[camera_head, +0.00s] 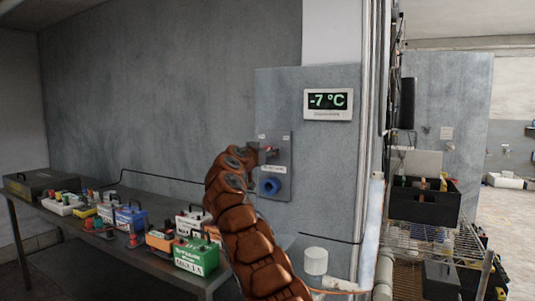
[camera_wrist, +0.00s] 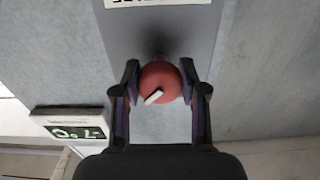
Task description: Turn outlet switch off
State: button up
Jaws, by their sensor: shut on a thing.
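The outlet switch is a round red knob (camera_wrist: 160,83) with a white pointer mark, on a grey panel (camera_wrist: 158,20) in the wrist view. The pointer slants from lower left to upper right in that view, which is upside down. My gripper (camera_wrist: 160,88) is shut on the knob, one finger on each side. My gripper (camera_head: 262,153) is at the panel's upper part, and my arm partly hides the panel's left side.
A temperature display (camera_head: 328,105) reading -7 °C is on the wall right of and above the panel. A table (camera_head: 165,266) with several battery boxes stands at left. A wire shelf (camera_head: 430,240) with a black bin (camera_head: 424,205) is at right.

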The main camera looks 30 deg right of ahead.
jog(key=shift+c, duration=1.2)
jog(key=n, duration=0.4)
jog(key=shift+n, duration=0.3)
jog(key=n+p, duration=0.1)
jog(key=n, duration=0.3)
jog(key=shift+s+r+n+p, duration=0.1)
jog(key=shift+r+n+p, duration=0.05)
jog(key=shift+n+p, duration=0.2)
jog(key=n+p, duration=0.2)
jog(key=n, duration=0.2)
jog(key=shift+n, duration=0.25)
jog(key=shift+n+p, duration=1.35)
jog(key=shift+n, duration=0.75)
